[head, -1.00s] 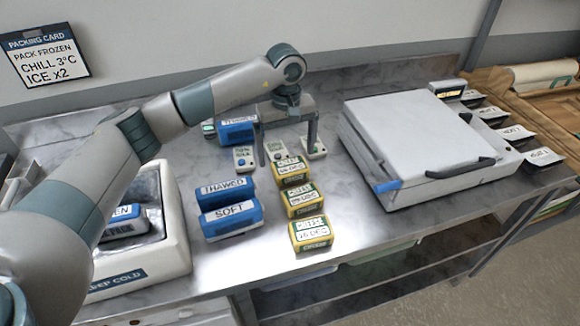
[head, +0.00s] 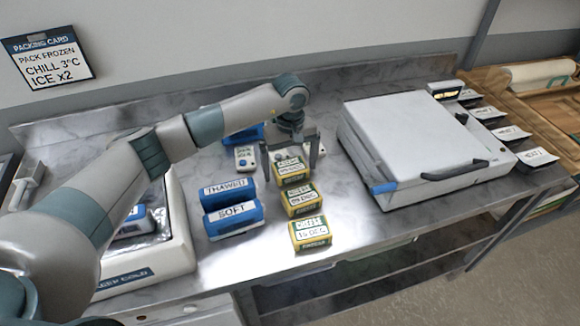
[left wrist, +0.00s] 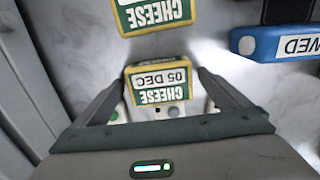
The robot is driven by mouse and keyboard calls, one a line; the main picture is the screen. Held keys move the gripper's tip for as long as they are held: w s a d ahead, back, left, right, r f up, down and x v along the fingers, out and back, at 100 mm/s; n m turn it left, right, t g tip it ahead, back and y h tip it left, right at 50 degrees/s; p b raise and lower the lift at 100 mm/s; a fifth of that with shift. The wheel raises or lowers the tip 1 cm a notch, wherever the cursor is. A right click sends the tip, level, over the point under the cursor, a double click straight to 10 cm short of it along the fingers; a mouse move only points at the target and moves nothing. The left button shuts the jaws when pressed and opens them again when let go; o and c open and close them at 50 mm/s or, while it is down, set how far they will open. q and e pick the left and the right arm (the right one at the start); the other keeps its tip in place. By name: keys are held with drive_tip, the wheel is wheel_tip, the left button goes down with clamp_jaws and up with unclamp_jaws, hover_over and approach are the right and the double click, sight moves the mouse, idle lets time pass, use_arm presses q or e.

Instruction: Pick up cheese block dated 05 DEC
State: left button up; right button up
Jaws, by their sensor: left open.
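The cheese block labelled 05 DEC (left wrist: 162,85) is yellow and green with a white label. In the left wrist view it lies between the two fingers of my left gripper (left wrist: 163,76). In the head view this is the farthest cheese block (head: 291,170) of a row of three, with my left gripper (head: 292,156) over it. The gripper is open, with a finger on each side of the block and gaps visible. A second cheese block (head: 302,199) and the nearest one, labelled 15 DEC (head: 311,233), stand in front of it. My right gripper is out of view.
Blue packs labelled THAWED (head: 228,191) and SOFT (head: 233,218) lie left of the cheese row. A white lidded box (head: 410,135) stands to the right. A white cold bin (head: 178,240) is at the left. Small button devices (head: 245,158) sit behind the blocks.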

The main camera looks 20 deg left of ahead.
sight(290, 165)
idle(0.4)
use_arm(q)
drive_tip(key=c, duration=1.3)
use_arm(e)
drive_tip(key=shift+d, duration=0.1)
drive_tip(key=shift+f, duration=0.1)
use_arm(q)
drive_tip(key=shift+w+r+b, duration=0.1)
drive_tip(key=shift+r+b, duration=0.3)
wheel_tip(290, 165, up, 3)
drive_tip(key=shift+r+b, duration=0.1)
drive_tip(key=shift+b, duration=1)
use_arm(e)
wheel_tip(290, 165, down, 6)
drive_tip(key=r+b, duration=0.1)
drive_tip(key=b, duration=0.2)
use_arm(q)
drive_tip(key=s+d+r+b, duration=0.1)
drive_tip(key=s+d+r, duration=0.6)
drive_tip(key=d, duration=0.2)
drive_tip(key=shift+s, duration=0.3)
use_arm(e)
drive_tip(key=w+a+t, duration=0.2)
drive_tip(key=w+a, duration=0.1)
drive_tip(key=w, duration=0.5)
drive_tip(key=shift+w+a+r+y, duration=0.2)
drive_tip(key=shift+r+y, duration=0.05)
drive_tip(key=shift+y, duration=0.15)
